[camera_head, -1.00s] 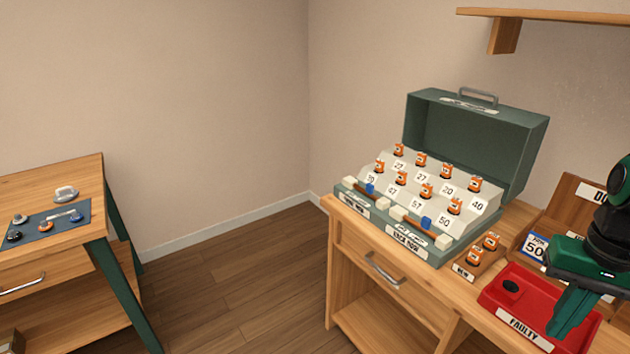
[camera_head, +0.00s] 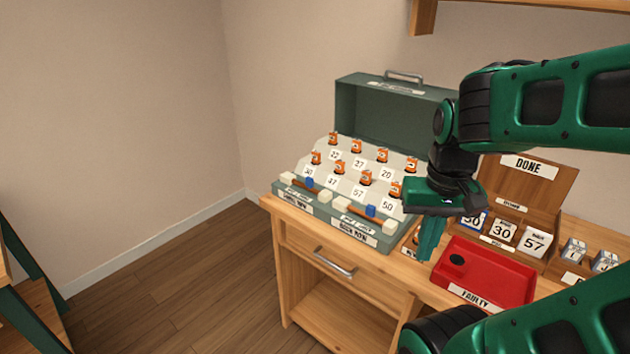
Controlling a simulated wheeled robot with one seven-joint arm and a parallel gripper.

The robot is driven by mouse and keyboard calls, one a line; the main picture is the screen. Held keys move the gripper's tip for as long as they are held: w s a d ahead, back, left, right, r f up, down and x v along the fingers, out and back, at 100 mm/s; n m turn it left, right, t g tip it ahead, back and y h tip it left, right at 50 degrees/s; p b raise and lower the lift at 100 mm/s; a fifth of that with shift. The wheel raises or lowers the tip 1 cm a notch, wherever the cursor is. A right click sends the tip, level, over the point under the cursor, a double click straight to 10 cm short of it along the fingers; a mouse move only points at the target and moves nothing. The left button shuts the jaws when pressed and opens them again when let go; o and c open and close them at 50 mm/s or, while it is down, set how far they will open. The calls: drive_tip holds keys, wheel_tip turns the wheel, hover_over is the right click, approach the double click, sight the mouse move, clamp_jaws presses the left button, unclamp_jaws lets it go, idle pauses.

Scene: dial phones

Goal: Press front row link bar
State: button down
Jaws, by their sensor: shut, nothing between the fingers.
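The open green case (camera_head: 372,112) stands on the workbench with two rows of orange-topped parts on pale stepped panels. Along its front edge lie two brown bars between white blocks, each with a blue piece: a left bar (camera_head: 318,190) and a right bar (camera_head: 358,209). The label under the right bar reads "BACK ROW"; the label under the left bar (camera_head: 295,201) is too small to read surely. My gripper (camera_head: 428,258) is shut and empty, pointing down right of the case. It hides part of the small "NEW" tray and the case's right end.
A red "FAULTY" tray (camera_head: 495,272) with a black item sits right of my gripper. A wooden "DONE" rack (camera_head: 540,190) with number cards stands behind it. A shelf (camera_head: 530,6) hangs above. Floor to the left is clear.

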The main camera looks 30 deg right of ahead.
sight(308, 184)
drive_tip(key=w+a+m+t+h, duration=0.1)
drive_tip(key=w+m+t, duration=0.1)
drive_tip(key=w, duration=1.3)
drive_tip(key=w+a+r+m+t, duration=0.1)
drive_tip(key=w+a+m+t, duration=0.1)
drive_tip(key=w, duration=1.3)
drive_tip(key=m+t, duration=0.1)
drive_tip(key=t, duration=0.1)
drive_tip(key=shift+r+m+t+h, duration=0.3)
drive_tip(key=shift+t+h, duration=0.1)
drive_tip(key=shift+w+d+f, duration=0.1)
drive_tip(key=x, duration=1)
drive_tip(key=shift+w+a, duration=0.2)
drive_tip(key=shift+w, duration=0.3)
drive_tip(key=shift+w+a, duration=0.2)
drive_tip(key=shift+w, duration=0.3)
drive_tip(key=shift+w+a, duration=0.3)
drive_tip(key=shift+w, duration=0.4)
